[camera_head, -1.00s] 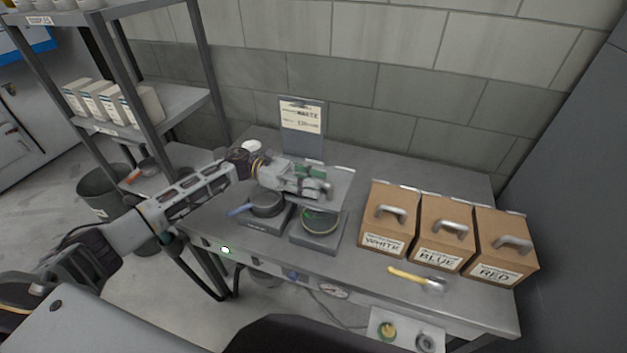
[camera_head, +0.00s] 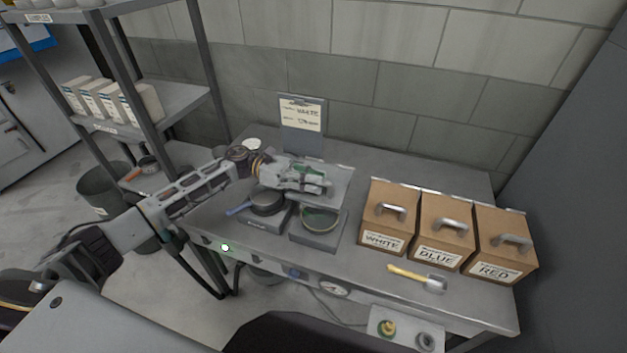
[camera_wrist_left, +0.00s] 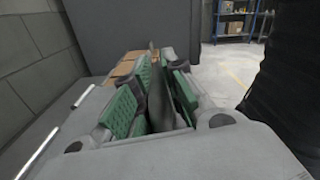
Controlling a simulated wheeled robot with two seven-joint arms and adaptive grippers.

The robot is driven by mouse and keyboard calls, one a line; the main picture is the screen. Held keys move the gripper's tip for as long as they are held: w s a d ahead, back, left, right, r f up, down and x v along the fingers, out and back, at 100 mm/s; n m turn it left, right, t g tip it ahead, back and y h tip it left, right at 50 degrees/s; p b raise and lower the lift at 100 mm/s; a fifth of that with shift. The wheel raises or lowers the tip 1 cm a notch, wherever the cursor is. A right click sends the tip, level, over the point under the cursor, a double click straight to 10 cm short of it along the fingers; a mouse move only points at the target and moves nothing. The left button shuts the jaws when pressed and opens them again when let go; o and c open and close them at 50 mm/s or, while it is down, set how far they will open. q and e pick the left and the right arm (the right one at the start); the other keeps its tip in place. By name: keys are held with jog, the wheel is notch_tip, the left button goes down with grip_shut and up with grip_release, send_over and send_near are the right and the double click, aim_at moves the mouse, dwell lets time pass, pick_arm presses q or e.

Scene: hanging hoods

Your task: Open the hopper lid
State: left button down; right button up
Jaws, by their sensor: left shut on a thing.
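My left gripper (camera_head: 318,184) reaches in from the left over the back of the bench. Its green-padded fingers (camera_wrist_left: 155,100) are shut on a thin grey plate (camera_wrist_left: 184,100), seen nearly edge-on in the left wrist view. In the head view a flat grey plate (camera_head: 341,188) shows beside and behind the fingers, above a grey block with a round dark opening (camera_head: 320,218). This plate looks like the hopper lid; its hinge is hidden. My right gripper is not in view.
A dark pan (camera_head: 267,202) with a blue handle sits left of the block. Brown boxes marked white (camera_head: 384,218), blue (camera_head: 440,232) and red (camera_head: 499,245) stand at right. A yellow-handled scoop (camera_head: 418,279) lies in front. A sign (camera_head: 302,125) stands behind the gripper.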

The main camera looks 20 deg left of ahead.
pick_arm(q)
jog(key=shift+w+r, duration=0.1)
jog(key=shift+r, duration=0.05)
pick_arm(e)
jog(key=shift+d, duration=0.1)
pick_arm(q)
jog(key=shift+w+r+n, duration=0.2)
jog(key=shift+r+n, duration=0.25)
jog(key=shift+r, duration=0.05)
jog(key=shift+w+r+n, duration=0.2)
jog(key=shift+r+n, duration=0.25)
jog(key=shift+w+r+n+b, duration=0.55)
jog(key=shift+w+r+n, duration=0.5)
jog(key=shift+r+n, duration=0.35)
jog(key=w+r+n+b, duration=0.2)
jog(key=w+n+b, duration=0.1)
jog(key=w+n, duration=1.1)
jog(key=shift+w+d+r+n, duration=0.3)
jog(key=shift+w+r, duration=0.1)
jog(key=shift+w, duration=0.55)
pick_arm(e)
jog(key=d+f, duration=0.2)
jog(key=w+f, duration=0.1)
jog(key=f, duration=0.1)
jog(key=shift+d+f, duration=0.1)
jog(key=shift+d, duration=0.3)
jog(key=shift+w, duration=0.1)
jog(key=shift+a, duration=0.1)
